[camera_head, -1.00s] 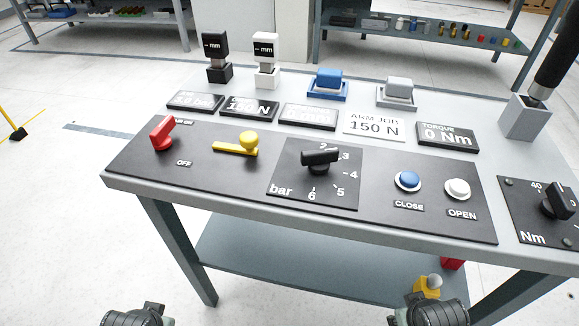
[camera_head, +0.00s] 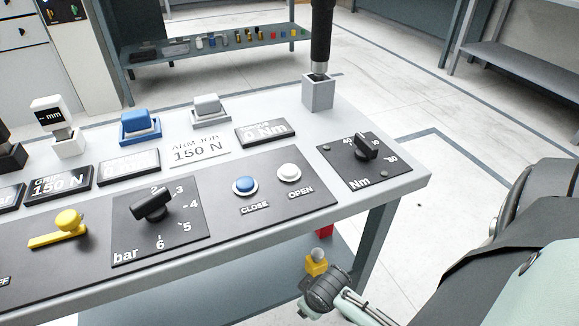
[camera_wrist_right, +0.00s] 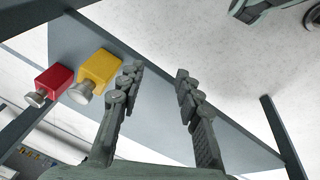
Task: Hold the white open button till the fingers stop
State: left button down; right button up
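The white open button (camera_head: 289,172) sits on the dark control panel above the label OPEN, to the right of the blue close button (camera_head: 245,185). Nothing touches either button. My right gripper (camera_head: 314,305) is low in front of the table, below the panel's edge. In the right wrist view its two fingers (camera_wrist_right: 160,84) are spread apart with nothing between them. My left gripper is outside both current views. The fingers that the button works cannot be identified here.
The panel also carries a bar dial (camera_head: 152,205), a yellow lever (camera_head: 66,224) and an Nm dial (camera_head: 366,146). Blue (camera_head: 140,122) and grey (camera_head: 207,106) blocks stand behind. Under the table are yellow (camera_wrist_right: 98,68) and red (camera_wrist_right: 54,80) blocks with knobs.

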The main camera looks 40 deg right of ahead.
jog(key=shift+w+r, duration=0.25)
jog(key=shift+w, duration=0.15)
grip_shut()
jog(key=shift+w+a+r, duration=0.1)
jog(key=shift+w+a, duration=0.1)
jog(key=shift+s, duration=0.15)
jog(key=shift+s+d+f, duration=0.1)
jog(key=shift+s+f, duration=0.25)
jog(key=shift+s, duration=0.1)
jog(key=shift+w+d+r, duration=0.1)
jog(key=shift+w, duration=0.05)
